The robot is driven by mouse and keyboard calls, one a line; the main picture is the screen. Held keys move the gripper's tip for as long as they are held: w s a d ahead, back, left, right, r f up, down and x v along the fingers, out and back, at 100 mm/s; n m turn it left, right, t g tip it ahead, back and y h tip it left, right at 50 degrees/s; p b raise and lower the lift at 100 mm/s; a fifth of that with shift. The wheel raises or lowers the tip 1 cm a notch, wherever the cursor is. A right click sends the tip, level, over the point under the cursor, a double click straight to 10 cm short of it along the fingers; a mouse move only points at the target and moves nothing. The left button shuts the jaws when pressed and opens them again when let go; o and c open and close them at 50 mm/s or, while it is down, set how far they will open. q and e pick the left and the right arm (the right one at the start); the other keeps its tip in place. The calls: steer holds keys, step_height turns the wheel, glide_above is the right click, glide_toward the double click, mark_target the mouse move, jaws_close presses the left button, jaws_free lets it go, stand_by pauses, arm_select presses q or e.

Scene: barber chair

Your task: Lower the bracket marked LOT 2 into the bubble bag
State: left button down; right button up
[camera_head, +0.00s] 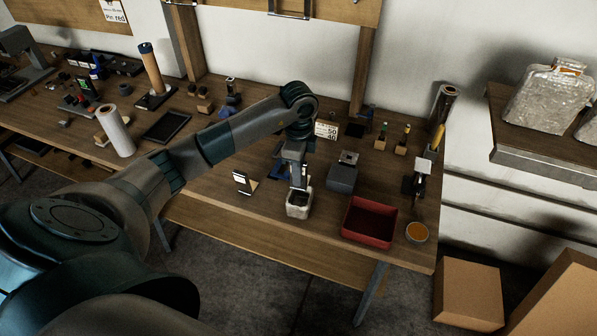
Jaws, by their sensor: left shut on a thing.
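My left gripper (299,186) points straight down over a small whitish open-topped bag (298,210), which I take for the bubble bag. The bag stands upright near the front edge of the bench. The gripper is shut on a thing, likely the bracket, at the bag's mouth. The bracket is mostly hidden by the fingers and the bag rim, and no LOT 2 mark can be read. I cannot tell how deep it sits in the bag. My right gripper is out of view.
A red bin (370,221) and a round orange-topped tin (417,232) stand right of the bag on the wooden bench (225,199). A dark grey box (343,176) is just behind. A small stand with a white card (243,182) is to the left. Cardboard boxes (468,291) sit on the floor.

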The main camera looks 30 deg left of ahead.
mark_target(300, 201)
arm_select(q)
steer(key=shift+f, duration=0.2)
stand_by(0.3)
steer(key=shift+f+b, duration=1.2)
steer(key=shift+f, duration=0.1)
steer(key=shift+f+b, duration=2.05)
steer(key=shift+f, duration=0.55)
steer(key=shift+f+b, duration=0.8)
steer(key=shift+f, duration=0.55)
steer(key=c, duration=1.7)
jaws_free()
